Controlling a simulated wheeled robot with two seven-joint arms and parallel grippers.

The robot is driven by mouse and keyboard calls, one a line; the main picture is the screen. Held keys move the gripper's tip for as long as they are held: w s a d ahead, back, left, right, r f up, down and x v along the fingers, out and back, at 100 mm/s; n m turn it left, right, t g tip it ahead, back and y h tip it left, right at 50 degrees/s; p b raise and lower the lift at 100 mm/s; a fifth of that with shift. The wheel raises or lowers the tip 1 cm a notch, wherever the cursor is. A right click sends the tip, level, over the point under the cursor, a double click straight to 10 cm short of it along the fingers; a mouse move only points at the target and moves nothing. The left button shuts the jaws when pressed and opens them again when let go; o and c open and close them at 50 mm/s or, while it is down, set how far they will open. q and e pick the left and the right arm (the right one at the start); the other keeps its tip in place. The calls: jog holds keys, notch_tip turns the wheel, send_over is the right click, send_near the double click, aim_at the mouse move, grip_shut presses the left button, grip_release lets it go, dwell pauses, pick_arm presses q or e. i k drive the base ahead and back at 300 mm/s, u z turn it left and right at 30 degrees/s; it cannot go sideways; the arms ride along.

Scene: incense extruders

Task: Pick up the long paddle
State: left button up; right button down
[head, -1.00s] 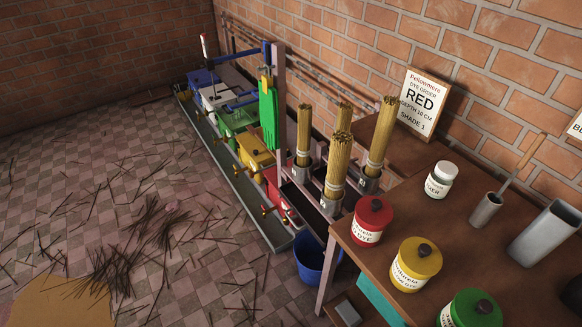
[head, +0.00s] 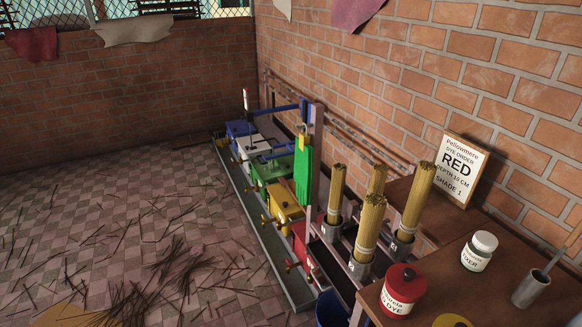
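I cannot clearly make out a long paddle in the head view. A thin upright stick with a red and white top (head: 247,100) stands at the far end of the row of coloured vats, and I cannot tell what it is. Neither of my grippers is in view.
Blue, white, green, yellow and red vats (head: 286,201) line the brick wall in a grey tray. Incense bundles (head: 368,228) stand in holders. A red jar (head: 402,289) sits on the table. The tiled floor (head: 110,200) has scattered sticks.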

aim_at(282, 180)
jog(key=u, duration=0.85)
jog(key=i, duration=0.85)
